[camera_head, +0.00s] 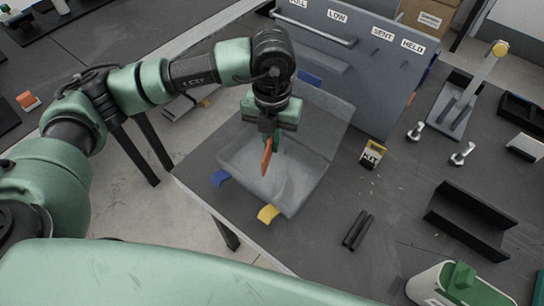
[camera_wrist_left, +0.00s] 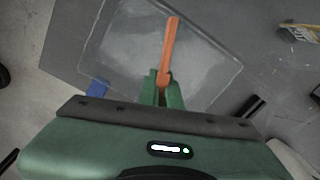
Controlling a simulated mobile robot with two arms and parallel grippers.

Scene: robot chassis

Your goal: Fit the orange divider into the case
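The grey case (camera_head: 300,191) lies open near the table's left front corner, its lid (camera_head: 318,118) tilted back. It has a blue latch (camera_head: 221,178) and a yellow latch (camera_head: 268,214) on its front edge. My left gripper (camera_head: 272,139) points down over the case and is shut on the orange divider (camera_head: 266,158). The divider hangs upright over the case interior; I cannot tell if it touches the floor. In the left wrist view, the divider (camera_wrist_left: 170,45) stands out from between the fingers (camera_wrist_left: 161,88), over the case's tray (camera_wrist_left: 107,48). My right gripper is not in view.
A grey panel with labels (camera_head: 355,60) stands behind the case. A small yellow-black KIT box (camera_head: 372,154), a black bar (camera_head: 357,230) and a black channel (camera_head: 468,219) lie to the right. A white and green object (camera_head: 455,287) is at the bottom right.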

